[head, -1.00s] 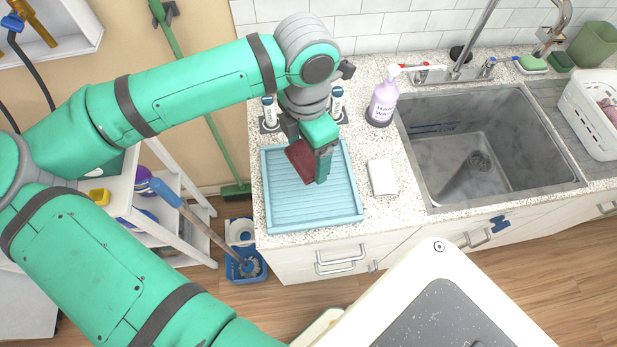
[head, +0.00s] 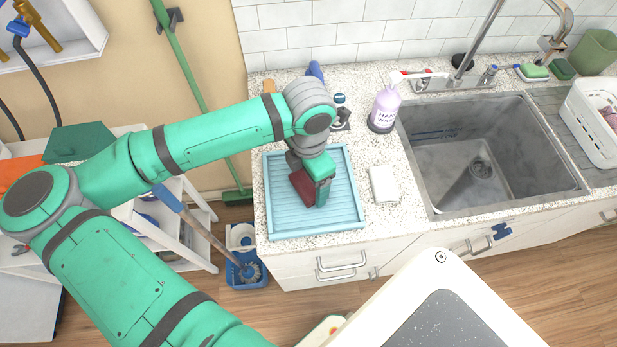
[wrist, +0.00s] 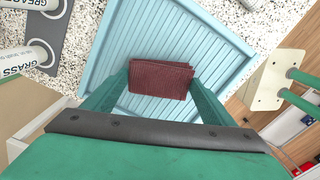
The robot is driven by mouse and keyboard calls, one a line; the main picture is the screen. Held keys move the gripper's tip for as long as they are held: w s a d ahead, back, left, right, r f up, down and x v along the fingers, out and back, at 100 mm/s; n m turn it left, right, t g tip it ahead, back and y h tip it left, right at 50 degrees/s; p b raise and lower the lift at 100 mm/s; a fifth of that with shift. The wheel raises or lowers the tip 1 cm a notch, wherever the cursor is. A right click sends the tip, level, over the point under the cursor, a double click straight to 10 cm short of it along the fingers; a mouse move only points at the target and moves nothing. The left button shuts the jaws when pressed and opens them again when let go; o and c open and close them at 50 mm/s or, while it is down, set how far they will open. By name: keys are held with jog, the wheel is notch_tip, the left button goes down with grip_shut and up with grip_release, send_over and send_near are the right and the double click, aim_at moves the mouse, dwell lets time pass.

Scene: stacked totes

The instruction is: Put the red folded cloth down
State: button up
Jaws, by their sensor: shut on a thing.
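The red folded cloth (head: 304,188) is between the fingers of my gripper (head: 322,190), over the light blue ribbed tray (head: 345,222) on the counter. In the wrist view the cloth (wrist: 160,78) spans between the two green fingertips of my gripper (wrist: 158,90), with the tray (wrist: 160,30) below it. My gripper is shut on the cloth. Part of the cloth is hidden by a finger in the head view. I cannot tell whether its underside touches the tray.
A white block-like item (head: 384,184) lies right of the tray, near a purple hand-wash bottle (head: 384,108). The sink (head: 470,150) is further right. White bottles (wrist: 38,57) stand beside the tray. Much of the tray's ribbed floor is bare.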

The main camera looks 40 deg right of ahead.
jog(key=shift+f, duration=0.15)
jog(key=o, duration=1)
jog(key=r, duration=1)
jog(key=shift+s+d+r, duration=0.1)
jog(key=shift+s+r, duration=0.2)
jog(key=shift+r, duration=0.1)
